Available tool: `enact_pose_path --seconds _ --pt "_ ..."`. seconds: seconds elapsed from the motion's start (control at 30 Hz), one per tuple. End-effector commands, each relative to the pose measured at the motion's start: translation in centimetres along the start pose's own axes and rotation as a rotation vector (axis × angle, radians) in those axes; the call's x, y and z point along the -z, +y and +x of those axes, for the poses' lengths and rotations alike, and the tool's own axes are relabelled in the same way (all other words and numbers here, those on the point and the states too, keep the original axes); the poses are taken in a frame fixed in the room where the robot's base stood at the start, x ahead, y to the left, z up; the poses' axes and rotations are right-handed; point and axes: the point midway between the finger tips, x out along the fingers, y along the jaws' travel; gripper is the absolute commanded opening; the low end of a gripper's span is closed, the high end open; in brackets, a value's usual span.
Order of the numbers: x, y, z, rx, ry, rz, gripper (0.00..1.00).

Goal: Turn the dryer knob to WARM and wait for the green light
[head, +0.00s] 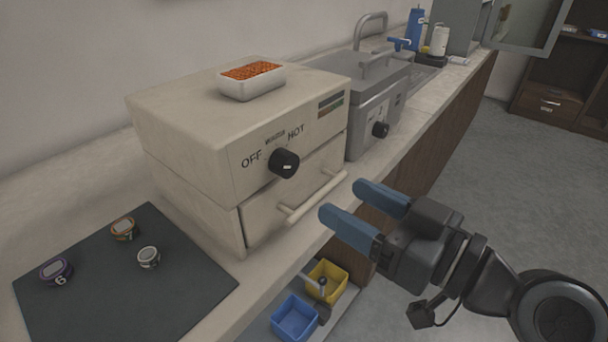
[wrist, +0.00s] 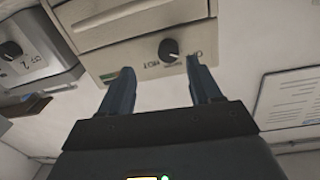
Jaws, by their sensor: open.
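The dryer (head: 190,150) is a cream box on the counter with a drawer below. Its black knob (head: 284,163) sits on the front panel under the labels OFF, WARM and HOT. The knob has a pale mark, but its exact setting is too small to tell. In the wrist view the knob (wrist: 169,50) shows beyond and between my fingertips. A small dark panel with a green patch (head: 331,104) is at the dryer's upper right front; I cannot tell whether it is lit. My gripper (head: 350,208) is open and empty, in front of the dryer, apart from the knob.
A drawer handle (head: 314,197) sticks out below the knob. A white tray of orange beads (head: 251,79) stands on the dryer. A grey machine (head: 372,105) with its own black knob stands beside it. Several small pucks lie on a dark mat (head: 180,270). Blue (head: 294,318) and yellow (head: 327,281) bins sit below.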

Motion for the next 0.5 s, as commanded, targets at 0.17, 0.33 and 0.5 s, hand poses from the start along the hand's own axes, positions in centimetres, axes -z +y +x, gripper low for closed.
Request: enact_pose_path --seconds 0.17,0.33,0.5 --pt "1.5 -0.5 1.1 0.060 0.018 -0.035 0.63" --pt "1.8 -0.7 3.0 0.066 0.018 -0.037 0.63" --pt "1.8 -0.8 5.7 0.065 0.018 -0.036 0.63"
